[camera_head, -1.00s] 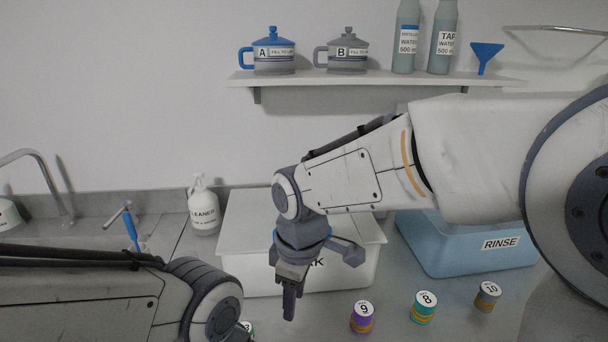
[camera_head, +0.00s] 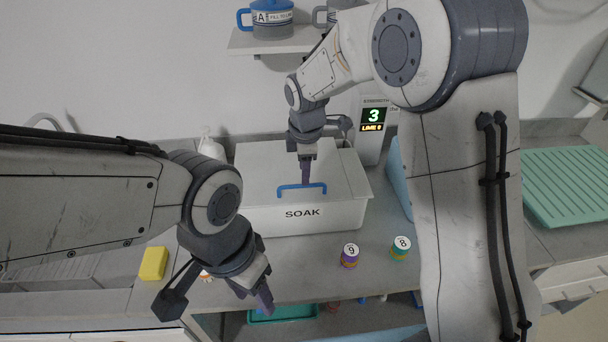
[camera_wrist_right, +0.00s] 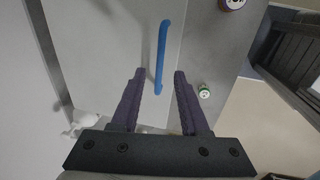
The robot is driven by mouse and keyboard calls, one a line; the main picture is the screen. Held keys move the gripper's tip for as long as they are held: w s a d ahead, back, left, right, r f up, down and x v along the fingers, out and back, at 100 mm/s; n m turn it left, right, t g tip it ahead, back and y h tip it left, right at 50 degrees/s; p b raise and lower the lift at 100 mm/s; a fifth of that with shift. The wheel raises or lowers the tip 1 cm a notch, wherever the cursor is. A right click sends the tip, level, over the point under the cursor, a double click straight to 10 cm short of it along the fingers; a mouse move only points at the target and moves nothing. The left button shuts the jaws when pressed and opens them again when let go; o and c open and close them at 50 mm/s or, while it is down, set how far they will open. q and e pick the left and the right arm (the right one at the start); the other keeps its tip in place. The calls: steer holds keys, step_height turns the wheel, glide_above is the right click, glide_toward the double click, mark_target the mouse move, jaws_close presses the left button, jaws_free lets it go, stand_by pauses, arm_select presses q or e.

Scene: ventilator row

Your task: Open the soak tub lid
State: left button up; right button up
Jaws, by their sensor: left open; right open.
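The soak tub is white with a SOAK label (camera_head: 302,213) on its front, and it stands on the counter. Its flat pale lid (camera_head: 262,165) is shut, with a blue bar handle (camera_head: 290,189) near the front edge. My right gripper (camera_head: 306,182) points down just over the handle. In the right wrist view the blue handle (camera_wrist_right: 162,58) runs between and beyond the line of the two open fingers (camera_wrist_right: 160,85), with nothing gripped. Whether the fingertips touch the lid I cannot tell. My left gripper (camera_head: 258,298) is in front of the counter, left of the tub, open and empty.
Numbered jars 9 (camera_head: 349,256) and 8 (camera_head: 400,248) stand right of the tub's front. A yellow sponge (camera_head: 153,263) lies at left. A display reading 3 (camera_head: 374,117) stands behind the tub. A green ribbed rack (camera_head: 572,185) is at far right. The shelf (camera_head: 275,42) hangs above.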

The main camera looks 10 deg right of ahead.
steer(key=shift+w+f+p, duration=0.2)
steer(key=shift+f, duration=0.9)
steer(key=shift+w+f+p, duration=0.2)
steer(key=shift+f, duration=0.85)
jaws_close()
